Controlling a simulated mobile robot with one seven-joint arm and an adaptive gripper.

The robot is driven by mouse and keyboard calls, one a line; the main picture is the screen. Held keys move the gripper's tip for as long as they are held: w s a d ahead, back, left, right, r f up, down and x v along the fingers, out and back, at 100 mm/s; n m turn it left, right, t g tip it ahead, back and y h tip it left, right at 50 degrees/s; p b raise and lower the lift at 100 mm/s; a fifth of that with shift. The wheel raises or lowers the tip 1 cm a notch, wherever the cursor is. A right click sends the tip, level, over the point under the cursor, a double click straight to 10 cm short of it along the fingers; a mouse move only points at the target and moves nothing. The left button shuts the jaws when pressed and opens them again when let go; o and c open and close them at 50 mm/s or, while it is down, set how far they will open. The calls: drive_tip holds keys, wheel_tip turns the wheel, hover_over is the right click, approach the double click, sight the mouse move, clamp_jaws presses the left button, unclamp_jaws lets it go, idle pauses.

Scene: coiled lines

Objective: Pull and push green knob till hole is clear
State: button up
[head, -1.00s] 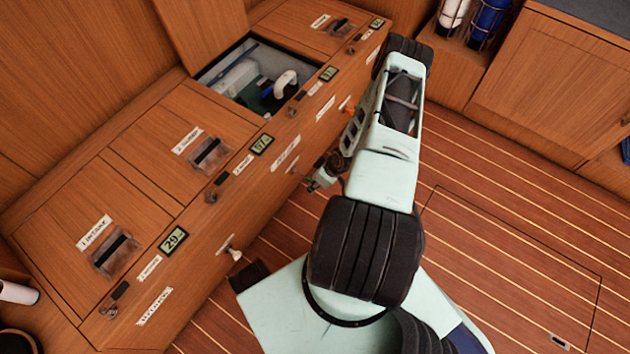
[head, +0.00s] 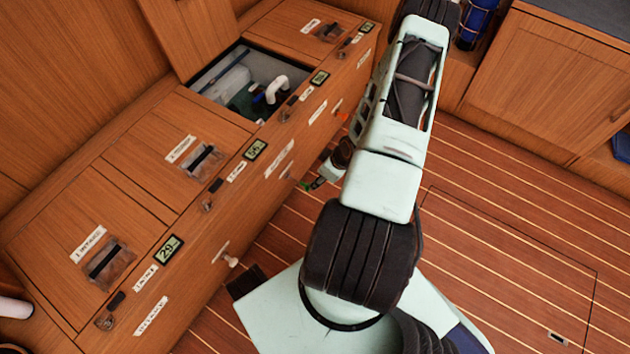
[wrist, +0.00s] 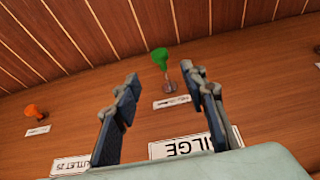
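The green knob (wrist: 160,58) stands out from the wooden front panel on a short clear-looking stem in the wrist view. My gripper (wrist: 163,80) is open, with its two dark fingers spread to the left and right of the knob's line. The knob shows in the gap just beyond the fingertips, and nothing is held. In the head view my arm covers most of the gripper. An open hatch (head: 235,52) in the locker top shows a white curved pipe (head: 275,88) and dark green and blue parts inside. I cannot tell which hole is meant.
An orange knob (wrist: 36,112) sits on the panel to the left in the wrist view. A white knob (head: 228,258) sticks out of the panel in the head view. A label reading "BILGE" (wrist: 190,145) is upside down. The striped floor (head: 500,220) right of my arm is clear.

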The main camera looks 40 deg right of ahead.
drive_tip(key=shift+v, duration=0.9)
